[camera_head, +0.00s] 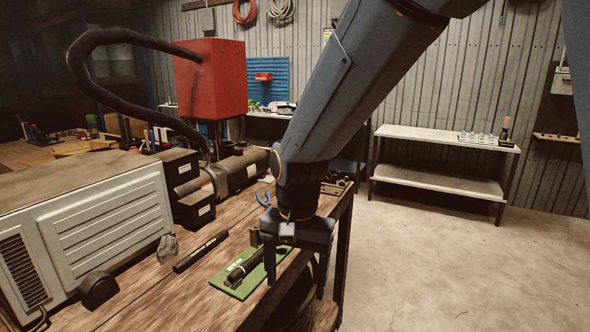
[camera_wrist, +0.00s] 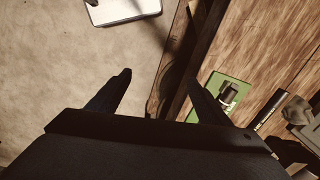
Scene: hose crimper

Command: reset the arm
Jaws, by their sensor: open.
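My gripper (camera_head: 296,283) points down at the right edge of the wooden workbench, with its two fingers spread apart and nothing between them. In the wrist view my gripper (camera_wrist: 158,84) is also open, with one finger over the floor and the other over the bench edge. My arm reaches down to it from the upper right. A green mat (camera_head: 227,290) lies on the bench just left of the gripper, with a dark cylindrical hose piece (camera_head: 244,264) on it. The mat (camera_wrist: 233,80) also shows beside the right finger in the wrist view.
A black bar (camera_head: 201,250) lies left of the mat. A beige vented machine (camera_head: 100,222), black boxes (camera_head: 176,165) and a red box with a thick black hose (camera_head: 210,80) stand behind. A white shelf table (camera_head: 440,136) is at the back right. The concrete floor (camera_head: 450,260) right of the bench is clear.

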